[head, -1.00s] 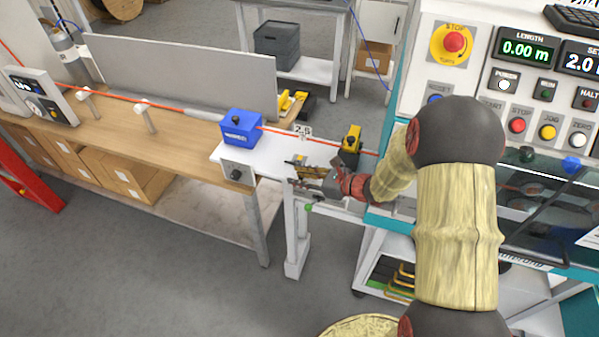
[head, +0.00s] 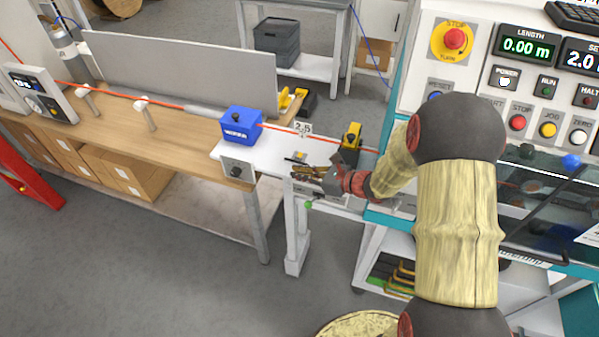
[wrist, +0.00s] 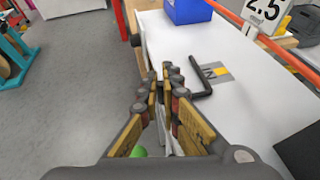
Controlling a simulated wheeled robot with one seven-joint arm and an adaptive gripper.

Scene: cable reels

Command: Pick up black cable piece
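The black cable piece (wrist: 208,72) is a thin, bent black length lying on the white tabletop (wrist: 200,30) in the wrist view. It lies beside a grey and yellow mark, to the right of my fingertips, and is apart from them. In the head view it is too small and crowded by the fingers to make out clearly. My gripper (wrist: 162,80) is at the near edge of the white table, its fingers close together with a narrow gap and nothing visible between them. It also shows in the head view (head: 312,172).
A blue box (head: 240,126) stands on the table's left part. An orange-red cable (head: 285,132) runs above the table, past a "2.5" sign (head: 303,128) and a yellow and black block (head: 350,140). The control machine (head: 470,80) stands at the right.

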